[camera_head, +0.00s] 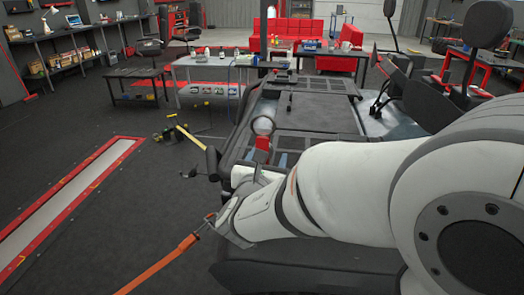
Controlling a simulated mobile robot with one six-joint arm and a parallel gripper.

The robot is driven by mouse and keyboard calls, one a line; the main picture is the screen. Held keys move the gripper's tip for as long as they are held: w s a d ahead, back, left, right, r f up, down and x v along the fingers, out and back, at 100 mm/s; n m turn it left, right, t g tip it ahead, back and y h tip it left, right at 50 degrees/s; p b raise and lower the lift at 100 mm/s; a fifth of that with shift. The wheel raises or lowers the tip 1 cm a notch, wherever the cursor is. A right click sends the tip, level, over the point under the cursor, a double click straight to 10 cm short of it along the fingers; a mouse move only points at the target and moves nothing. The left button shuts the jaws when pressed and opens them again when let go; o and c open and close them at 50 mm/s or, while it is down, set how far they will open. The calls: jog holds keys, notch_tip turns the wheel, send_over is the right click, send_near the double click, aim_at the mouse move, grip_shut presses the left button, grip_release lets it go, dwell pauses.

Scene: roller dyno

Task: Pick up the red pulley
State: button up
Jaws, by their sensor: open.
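A small red piece (263,143) shows just beyond my arm, below a round pale disc, on the dark machine; it may be the red pulley, but it is too small to be sure. My white arm reaches in from the right across the lower middle. My gripper (222,222) is at its left end, below and left of the red piece and apart from it. The fingers are hard to make out; the gripper is open and nothing shows held in it. The arm hides part of the machine.
An orange strap (165,262) runs to a hook near my gripper. The dark roller machine (310,112) fills the middle. A red-edged floor strip (75,190) lies left. A light table (205,75) and red sofa (290,32) stand behind. Dark floor at left is mostly clear.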

aim_at(262, 144)
jog(key=shift+w+a+f+n+t+y, duration=0.15)
jog(key=shift+w+a+n+y, duration=0.15)
jog(key=shift+a+n, duration=0.2)
jog(key=shift+w+a+f+n+t+y, duration=0.1)
jog(key=shift+w+a+n+t+y, duration=0.05)
jog(key=shift+a+n+y, duration=0.35)
jog(key=w, duration=0.2)
jog(key=w+d, duration=0.1)
jog(key=w, duration=0.4)
jog(key=shift+d+r, duration=0.15)
jog(key=shift+r, duration=0.15)
grip_shut()
